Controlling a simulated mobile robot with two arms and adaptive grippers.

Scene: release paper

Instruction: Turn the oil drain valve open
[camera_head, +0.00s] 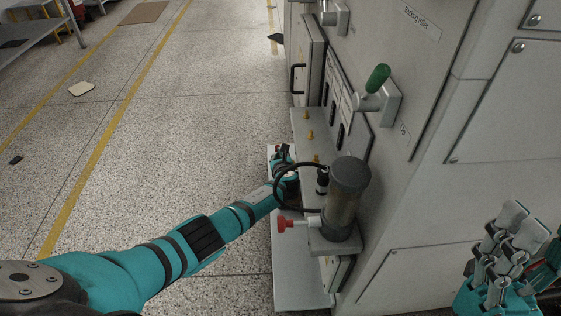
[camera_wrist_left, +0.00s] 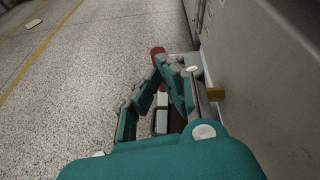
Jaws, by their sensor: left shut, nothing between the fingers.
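My left gripper (camera_head: 283,152) is at the far end of my left arm, low beside the grey machine. In the left wrist view its fingers (camera_wrist_left: 164,66) come together at the tips, shut with nothing between them. A red handle (camera_wrist_left: 158,53) shows just past the fingertips there; whether they touch it, I cannot tell. In the head view my gripper mostly hides this spot. A second red knob (camera_head: 285,223) sticks out at the base of a dark cylinder (camera_head: 345,200), nearer than the gripper. No label marks either as the drain valve. My right gripper (camera_head: 522,222) is at the right edge, away from both.
The machine wall (camera_head: 480,180) fills the right side. A green-handled lever (camera_head: 377,80) stands above the cylinder. A black hose (camera_head: 277,190) loops beside my left wrist. The speckled floor (camera_head: 190,130) at left is mostly clear.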

